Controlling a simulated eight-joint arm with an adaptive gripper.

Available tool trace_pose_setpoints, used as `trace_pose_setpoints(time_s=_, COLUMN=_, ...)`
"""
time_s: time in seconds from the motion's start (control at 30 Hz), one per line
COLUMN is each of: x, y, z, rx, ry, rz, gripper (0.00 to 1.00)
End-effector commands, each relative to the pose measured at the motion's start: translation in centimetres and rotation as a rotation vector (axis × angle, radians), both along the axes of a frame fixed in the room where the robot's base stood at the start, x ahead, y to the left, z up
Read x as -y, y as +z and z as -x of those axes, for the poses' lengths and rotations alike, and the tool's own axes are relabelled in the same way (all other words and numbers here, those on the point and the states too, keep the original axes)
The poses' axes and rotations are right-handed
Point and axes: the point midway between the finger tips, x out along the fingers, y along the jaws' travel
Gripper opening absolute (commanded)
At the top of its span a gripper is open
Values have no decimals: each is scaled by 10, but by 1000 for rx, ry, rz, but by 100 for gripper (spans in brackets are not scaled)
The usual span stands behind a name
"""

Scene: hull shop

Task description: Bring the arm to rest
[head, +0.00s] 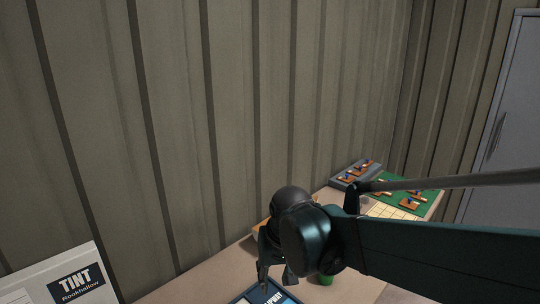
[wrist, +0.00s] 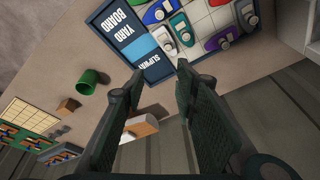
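My gripper (head: 277,281) hangs at the end of my arm, above the table, at the lower middle of the head view. In the wrist view my gripper (wrist: 160,69) has its two dark fingers apart, with nothing held between them. Beyond the fingertips lies a board (wrist: 124,39) lettered "YARD BOARD" and "SLIPWAY". It carries several small boat-shaped pieces in white, purple, teal, red and blue. A white boat (wrist: 165,41) lies just past the fingertips. The height of the fingers above the board is hard to tell. In the head view only a corner of the board shows.
A green cup (wrist: 90,82) stands beside the board. A green mat (head: 431,197) with several small pieces and a grey tray (head: 340,181) lie at the far table end. A "TINT" box (head: 68,281) stands at left. A corrugated wall backs the table.

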Motion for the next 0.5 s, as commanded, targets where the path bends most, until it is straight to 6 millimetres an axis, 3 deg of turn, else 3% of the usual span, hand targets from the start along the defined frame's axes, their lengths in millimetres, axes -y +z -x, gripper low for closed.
trace_pose_setpoints(time_s=0.5, x=89, y=26, z=39, rx=125, ry=-69, rz=-14, gripper=29)
